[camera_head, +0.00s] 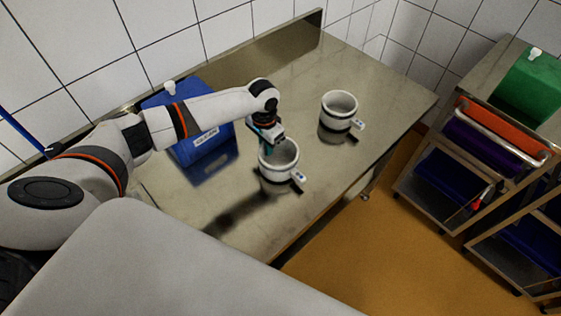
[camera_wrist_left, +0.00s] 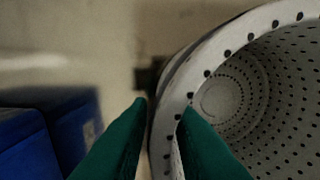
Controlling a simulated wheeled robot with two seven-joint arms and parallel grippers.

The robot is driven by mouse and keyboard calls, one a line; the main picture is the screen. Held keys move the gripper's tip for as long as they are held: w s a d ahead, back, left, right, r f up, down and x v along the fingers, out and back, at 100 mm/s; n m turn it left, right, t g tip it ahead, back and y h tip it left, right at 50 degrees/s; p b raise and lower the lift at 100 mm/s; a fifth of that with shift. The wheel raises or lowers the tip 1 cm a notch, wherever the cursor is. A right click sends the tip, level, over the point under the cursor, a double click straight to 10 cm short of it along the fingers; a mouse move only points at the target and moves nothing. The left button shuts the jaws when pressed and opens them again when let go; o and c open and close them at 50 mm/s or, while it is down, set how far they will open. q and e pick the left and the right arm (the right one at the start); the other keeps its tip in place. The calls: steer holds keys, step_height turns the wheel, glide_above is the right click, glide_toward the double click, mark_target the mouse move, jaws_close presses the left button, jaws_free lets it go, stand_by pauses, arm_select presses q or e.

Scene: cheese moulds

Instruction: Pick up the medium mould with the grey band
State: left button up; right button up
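A white perforated mould (camera_head: 279,165) with a side tag stands upright on the steel table under my left gripper (camera_head: 266,149). A similar white mould (camera_head: 339,111) stands farther back to the right. The band colours are too small and shaded to tell surely. In the left wrist view, the near mould's rim (camera_wrist_left: 220,42) curves between my green fingers (camera_wrist_left: 163,106). One finger is outside the wall and one is over the inside, with a gap between them. The left gripper looks open around the wall. My right gripper is not in view.
The table's right end is clear.

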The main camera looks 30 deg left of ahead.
arm_select(q)
jaws_close()
